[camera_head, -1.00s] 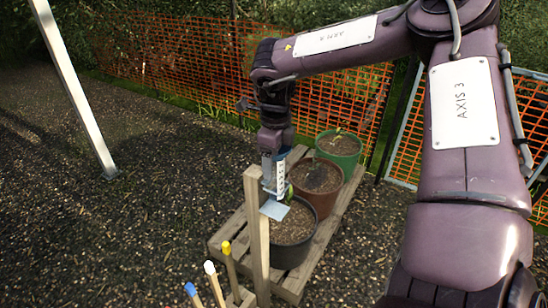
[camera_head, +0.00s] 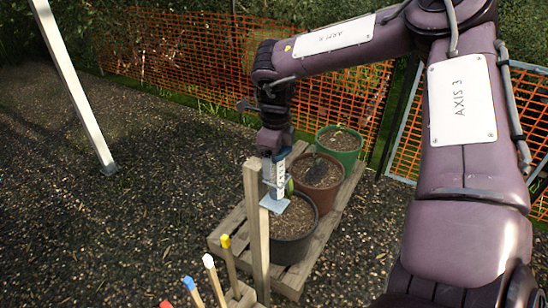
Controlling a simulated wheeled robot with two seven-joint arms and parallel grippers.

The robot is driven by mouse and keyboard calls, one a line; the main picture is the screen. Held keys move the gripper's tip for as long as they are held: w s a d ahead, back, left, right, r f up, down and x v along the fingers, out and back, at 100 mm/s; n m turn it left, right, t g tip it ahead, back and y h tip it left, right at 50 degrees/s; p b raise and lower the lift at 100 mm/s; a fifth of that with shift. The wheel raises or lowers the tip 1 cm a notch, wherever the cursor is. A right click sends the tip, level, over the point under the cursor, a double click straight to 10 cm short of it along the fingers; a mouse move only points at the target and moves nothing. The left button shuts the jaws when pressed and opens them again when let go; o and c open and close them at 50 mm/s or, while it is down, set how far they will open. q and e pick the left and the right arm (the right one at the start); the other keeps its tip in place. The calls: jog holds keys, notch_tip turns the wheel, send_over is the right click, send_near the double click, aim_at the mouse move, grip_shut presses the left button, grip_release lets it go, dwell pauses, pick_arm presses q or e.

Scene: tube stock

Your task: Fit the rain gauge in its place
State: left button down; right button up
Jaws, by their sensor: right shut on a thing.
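The rain gauge (camera_head: 279,175) is a slim pale tube with dark scale marks, upright in the middle of the view. My right gripper (camera_head: 275,156) points down and is shut on the gauge's upper end. A wooden post (camera_head: 257,225) stands upright just left of the gauge. A small pale grey plate (camera_head: 275,205) juts from the post's right side, below the gauge. The gauge's lower end is close above the plate; I cannot tell whether they touch. A thin bracket part at the post partly overlaps the tube. My left gripper is not in view.
A pallet (camera_head: 325,230) carries a black pot (camera_head: 292,247), a brown pot (camera_head: 316,188) and a green pot (camera_head: 340,160) behind the post. Several colour-tipped stakes (camera_head: 215,280) stand at lower left. A white pole (camera_head: 75,90) and orange fence (camera_head: 190,60) stand farther off. Ground at left is clear.

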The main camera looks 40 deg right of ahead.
jog(key=shift+f, duration=0.1)
jog(key=shift+f+b, duration=1.25)
jog(key=shift+f, duration=0.25)
jog(key=o, duration=1.1)
notch_tip(320, 180, up, 8)
jog(key=shift+s+f+b, duration=0.1)
jog(key=shift+b, duration=0.35)
